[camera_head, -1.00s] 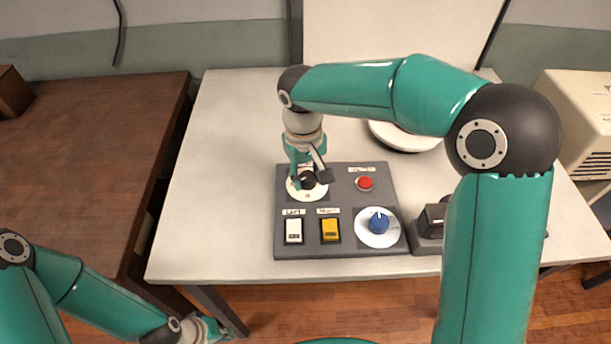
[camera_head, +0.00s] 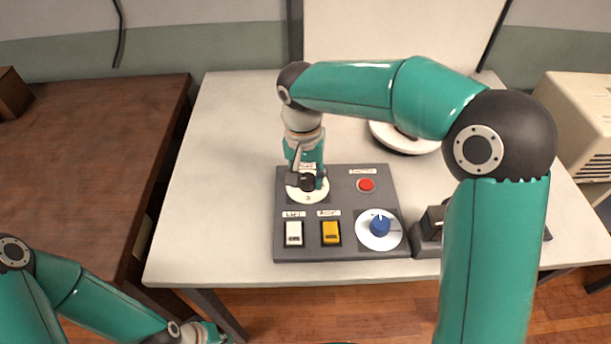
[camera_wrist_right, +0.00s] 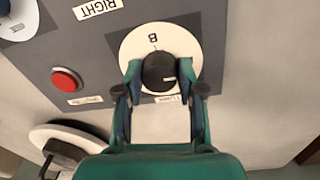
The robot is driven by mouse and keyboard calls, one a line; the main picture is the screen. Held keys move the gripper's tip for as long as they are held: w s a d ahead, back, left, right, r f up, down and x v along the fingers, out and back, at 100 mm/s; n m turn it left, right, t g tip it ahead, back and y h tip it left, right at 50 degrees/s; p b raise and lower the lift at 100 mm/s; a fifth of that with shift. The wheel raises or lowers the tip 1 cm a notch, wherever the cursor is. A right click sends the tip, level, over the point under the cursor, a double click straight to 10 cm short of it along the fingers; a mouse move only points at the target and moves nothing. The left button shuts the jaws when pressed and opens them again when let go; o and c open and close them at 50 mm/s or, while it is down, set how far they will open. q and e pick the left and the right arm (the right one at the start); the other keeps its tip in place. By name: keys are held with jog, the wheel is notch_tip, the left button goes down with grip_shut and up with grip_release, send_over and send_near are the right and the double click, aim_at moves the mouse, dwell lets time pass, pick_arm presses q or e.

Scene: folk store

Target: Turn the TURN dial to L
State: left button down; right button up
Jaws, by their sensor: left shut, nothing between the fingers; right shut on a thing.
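The dial is a white disc (camera_head: 297,194) with a black knob (camera_wrist_right: 160,72), at the back left of the grey panel (camera_head: 340,185). In the right wrist view the disc (camera_wrist_right: 186,45) shows a letter B; no L can be made out. The label beside it is partly covered. My right gripper (camera_wrist_right: 160,75) is shut on the black knob, one finger on each side; in the head view the gripper (camera_head: 307,182) hides part of the knob. Which way the knob points is unclear. My left gripper (camera_head: 208,334) is shut and empty, low at the bottom left.
The panel also has a red button (camera_head: 366,185), a white switch (camera_head: 294,233), a yellow switch (camera_head: 331,232) and a blue knob (camera_head: 380,225) on a white disc. A dark grey device (camera_head: 428,240) stands right of the panel. The left of the white table (camera_head: 222,190) is clear.

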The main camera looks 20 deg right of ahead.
aim_at(304, 177)
jog(key=shift+w+r, duration=0.1)
jog(key=o, duration=1.1)
jog(key=shift+o, duration=0.2)
notch_tip(304, 177, up, 12)
jog(key=shift+a, duration=0.3)
jog(key=shift+w, duration=0.1)
